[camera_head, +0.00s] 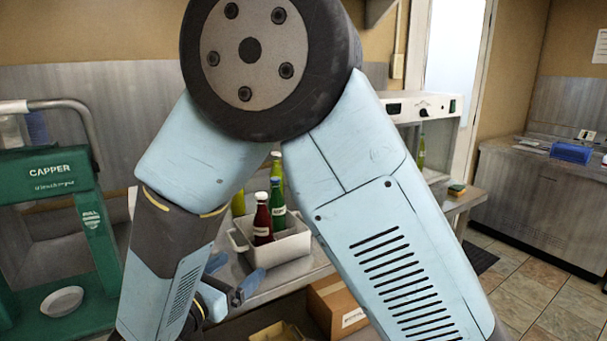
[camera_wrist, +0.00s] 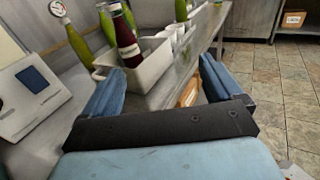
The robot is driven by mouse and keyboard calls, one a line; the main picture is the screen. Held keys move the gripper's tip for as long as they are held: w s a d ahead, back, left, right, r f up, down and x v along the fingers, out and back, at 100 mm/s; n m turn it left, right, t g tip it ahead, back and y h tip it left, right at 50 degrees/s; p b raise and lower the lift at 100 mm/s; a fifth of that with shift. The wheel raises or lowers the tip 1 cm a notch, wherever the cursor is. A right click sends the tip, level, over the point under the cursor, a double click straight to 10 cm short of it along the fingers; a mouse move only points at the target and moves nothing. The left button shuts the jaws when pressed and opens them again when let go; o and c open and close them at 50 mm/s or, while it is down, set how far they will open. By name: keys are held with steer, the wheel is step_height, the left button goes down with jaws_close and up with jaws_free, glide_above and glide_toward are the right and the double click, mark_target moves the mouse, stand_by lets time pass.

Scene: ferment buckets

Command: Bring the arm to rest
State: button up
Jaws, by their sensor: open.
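My arm crosses the middle of the head view, folded at a large dark joint. My gripper (camera_head: 238,292) shows low in the head view, beside the arm and near the front of the metal counter (camera_head: 285,272). In the wrist view my gripper (camera_wrist: 160,88) has its two blue fingers spread wide apart, with nothing between them. Beyond the fingers, a white bin (camera_wrist: 150,68) holds a dark red bottle (camera_wrist: 125,38). The bin (camera_head: 290,245) also shows in the head view with red and green bottles. Parts of the counter are hidden behind my arm.
A green capper (camera_head: 50,195) stands at the left with a white dish (camera_head: 62,302). A white machine (camera_head: 425,108) stands behind the arm. A cardboard box (camera_head: 338,308) is below the counter. A white device (camera_wrist: 32,95) is left in the wrist view. Tiled floor (camera_head: 535,295) is open at right.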

steer(key=w+d+r+m+g+h, duration=0.15)
steer(key=d+m+g, duration=0.25)
steer(key=d, duration=0.4)
steer(key=d+r+m+g, duration=0.3)
steer(key=d+m+g, duration=0.15)
steer(key=d, duration=0.35)
steer(key=w+d+r+m+g, duration=0.1)
steer(key=d+r+m+g, duration=0.15)
steer(key=d+m, duration=0.4)
steer(key=s+d+r+m+y, duration=0.3)
steer(key=s+d+m+y, duration=0.2)
steer(key=d+m, duration=0.2)
steer(key=s+d+r+m+y, duration=0.4)
steer(key=s+d+m+y, duration=0.1)
steer(key=s+d+m, duration=0.1)
steer(key=shift+s+d+m+t, duration=0.15)
steer(key=shift+d+m+t, duration=0.15)
steer(key=shift+d+m, duration=0.55)
steer(key=shift+r, duration=0.1)
